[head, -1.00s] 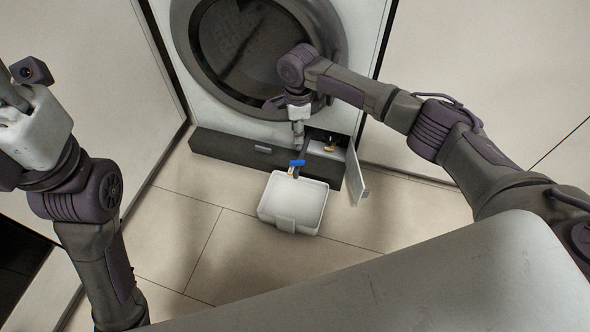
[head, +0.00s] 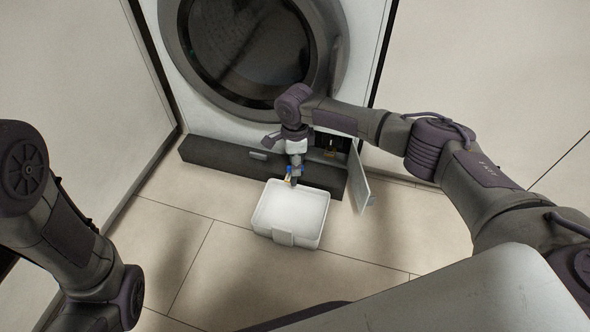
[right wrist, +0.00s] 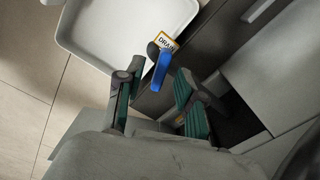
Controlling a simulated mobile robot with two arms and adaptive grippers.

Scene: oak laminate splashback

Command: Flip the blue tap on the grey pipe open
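The blue tap (right wrist: 161,70) shows as a straight lever in the right wrist view, next to a DRAIN label (right wrist: 167,41). The dark round end beside the lever (right wrist: 152,49) looks like part of the pipe; most of the pipe is hidden. My right gripper (right wrist: 158,75) is open, with one finger on each side of the lever and gaps on both sides. In the head view my right gripper (head: 294,172) is over the tap and covers most of it; bits of blue (head: 288,169) show beside it. My left gripper is out of view.
A white tray (head: 283,237) sits on the tiled floor below the tap. A small flap door (head: 358,180) stands open at the right of the dark plinth (head: 212,158), under a front-loading machine (head: 350,20). Floor to the left is clear.

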